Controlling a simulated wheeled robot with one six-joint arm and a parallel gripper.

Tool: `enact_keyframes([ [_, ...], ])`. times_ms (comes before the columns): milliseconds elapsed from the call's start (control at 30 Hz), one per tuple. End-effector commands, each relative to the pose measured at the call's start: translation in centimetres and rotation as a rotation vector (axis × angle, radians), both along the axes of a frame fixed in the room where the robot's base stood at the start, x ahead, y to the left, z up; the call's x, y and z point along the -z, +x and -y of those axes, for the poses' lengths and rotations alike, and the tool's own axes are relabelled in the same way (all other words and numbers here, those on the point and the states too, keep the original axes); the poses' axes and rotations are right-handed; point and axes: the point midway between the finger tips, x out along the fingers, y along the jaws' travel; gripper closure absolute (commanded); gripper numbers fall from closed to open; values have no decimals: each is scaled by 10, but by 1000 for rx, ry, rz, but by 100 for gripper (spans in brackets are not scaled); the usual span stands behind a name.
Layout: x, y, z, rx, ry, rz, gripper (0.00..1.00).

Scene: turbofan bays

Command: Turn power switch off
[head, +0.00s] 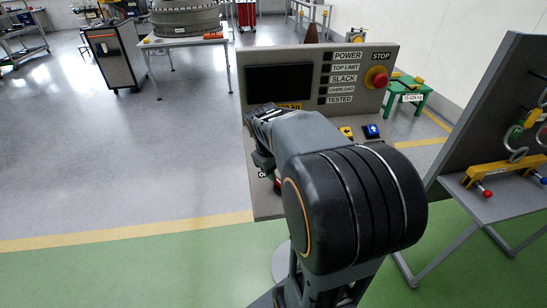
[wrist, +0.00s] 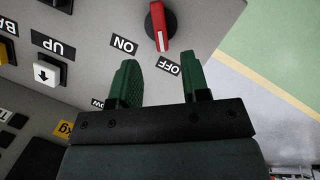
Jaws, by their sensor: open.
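The power switch is a red rotary knob (wrist: 158,26) with a pale line on its handle, at the top of the wrist view. Its handle lies nearly along the picture's vertical, and I cannot tell for sure which setting it marks. The ON label (wrist: 124,44) is to its lower left and the OFF label (wrist: 168,66) below it. My gripper (wrist: 159,58) is open, with two green fingers apart and nothing between them. The knob is beyond the fingertips, and no contact shows. In the head view my arm hides most of the knob.
The grey control console (head: 393,62) has a dark screen (head: 279,84), a red STOP button (head: 376,77) and indicator labels. A yellow button (head: 346,132) and a blue button (head: 372,131) sit on its sloped face. A grey rack (head: 490,115) stands at the right. Open floor lies left.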

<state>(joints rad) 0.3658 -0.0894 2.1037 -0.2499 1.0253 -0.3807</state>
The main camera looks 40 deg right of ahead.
Motion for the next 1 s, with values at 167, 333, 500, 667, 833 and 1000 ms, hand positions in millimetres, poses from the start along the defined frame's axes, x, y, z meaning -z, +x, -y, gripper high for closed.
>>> enact_keyframes([
  [167, -29, 0, -7, -1, 0, 3, 57],
  [333, -46, -1, -11, 0, 0, 2, 57],
  [500, -52, -1, -13, 0, 0, 1, 57],
  [667, -53, -1, -13, 0, 1, 0, 57],
  [833, -53, -1, -13, 0, 0, 0, 57],
  [1000, -53, -1, -13, 0, 0, 0, 57],
])
